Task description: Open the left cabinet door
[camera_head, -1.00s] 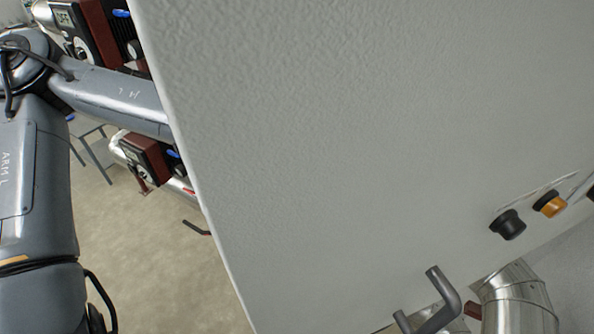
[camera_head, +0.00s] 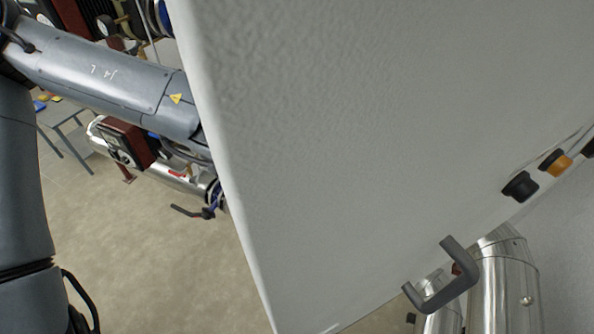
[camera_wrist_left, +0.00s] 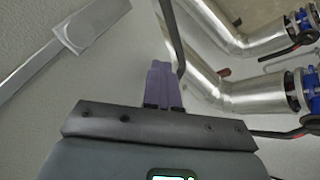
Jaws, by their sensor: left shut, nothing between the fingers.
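A large light grey cabinet panel (camera_head: 370,130) fills the middle of the head view, very close and tilted. I cannot tell whether it is the left door. A dark grey U-shaped handle (camera_head: 450,285) sticks out at its lower right edge. My left arm comes in from the left and passes behind the panel's left edge, which hides its gripper there. In the left wrist view my left gripper (camera_wrist_left: 162,82) has its purple fingers together and empty. A dark thin bar (camera_wrist_left: 172,35) runs just beside the fingertips; I cannot tell whether they touch. My right gripper is out of view.
A black knob (camera_head: 520,187) and an orange knob (camera_head: 555,163) sit at the right. Shiny metal pipes (camera_head: 508,280) stand behind the handle. A meter unit on piping (camera_head: 125,145) is beyond the arm at left, with open floor (camera_head: 150,260) below.

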